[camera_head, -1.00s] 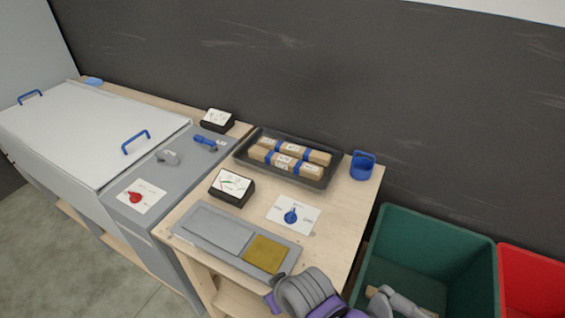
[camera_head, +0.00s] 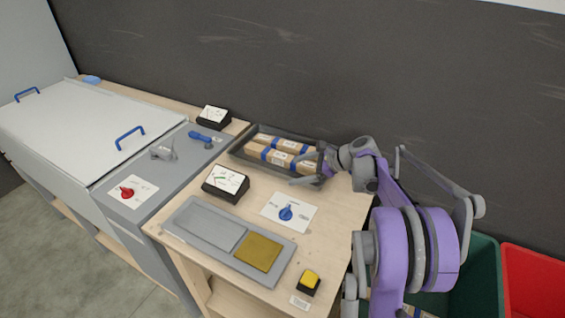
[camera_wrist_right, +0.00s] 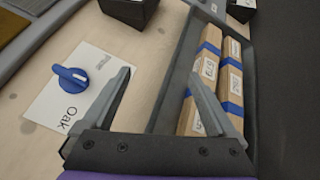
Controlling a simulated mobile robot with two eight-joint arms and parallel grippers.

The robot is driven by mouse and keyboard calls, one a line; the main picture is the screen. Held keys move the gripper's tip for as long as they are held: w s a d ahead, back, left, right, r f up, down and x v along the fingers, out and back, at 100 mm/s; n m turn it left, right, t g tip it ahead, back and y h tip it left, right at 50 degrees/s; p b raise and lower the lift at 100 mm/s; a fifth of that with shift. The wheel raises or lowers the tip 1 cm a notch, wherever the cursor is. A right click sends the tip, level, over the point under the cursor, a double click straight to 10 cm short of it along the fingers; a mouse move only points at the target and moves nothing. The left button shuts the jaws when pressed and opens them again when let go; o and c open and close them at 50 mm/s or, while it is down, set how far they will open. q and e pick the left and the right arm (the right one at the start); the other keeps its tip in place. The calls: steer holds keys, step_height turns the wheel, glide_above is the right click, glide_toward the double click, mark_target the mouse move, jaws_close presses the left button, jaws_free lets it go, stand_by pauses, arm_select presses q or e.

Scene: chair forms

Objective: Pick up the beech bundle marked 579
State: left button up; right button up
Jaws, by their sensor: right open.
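Two wrapped wood bundles with blue bands and white labels lie side by side in a dark tray (camera_head: 238,150). The front bundle (camera_head: 268,156) and the rear bundle (camera_head: 268,139) show partly in the head view. In the right wrist view they are the left bundle (camera_wrist_right: 203,85) and the right bundle (camera_wrist_right: 230,80); I cannot read their labels surely. My right gripper (camera_head: 308,167) is open and empty at the tray's right end. In the right wrist view its fingers (camera_wrist_right: 160,77) appear either side of the tray's wall, one overlapping the left bundle. My left gripper is not in view.
A blue knob (camera_head: 286,212) on a white card, a grey panel with a yellow pad (camera_head: 258,252), a yellow button (camera_head: 310,279) and a black sign stand (camera_head: 225,182) are on the table. Green (camera_head: 484,262) and red (camera_head: 530,277) bins stand at right.

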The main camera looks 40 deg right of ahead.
mark_target(312, 165)
steer(key=d+m+t, duration=0.1)
steer(key=d, duration=0.3)
steer(key=d+m, duration=0.2)
steer(key=d, duration=0.1)
steer(key=d+f+m+t, duration=0.1)
steer(key=d, duration=0.3)
steer(key=shift+s+d+m+t+b, duration=0.1)
steer(key=shift+d+m+t+b, duration=0.2)
steer(key=shift+m, duration=0.1)
steer(key=x, duration=0.5)
steer(key=shift+a, duration=0.1)
steer(key=x, duration=0.5)
steer(key=shift+a+r+p, duration=0.1)
steer(key=shift+a+p, duration=0.15)
steer(key=shift+p, duration=0.15)
steer(key=shift+w+a+f, duration=0.1)
steer(key=shift+w+f, duration=0.1)
steer(key=shift+w, duration=0.1)
jaws_close()
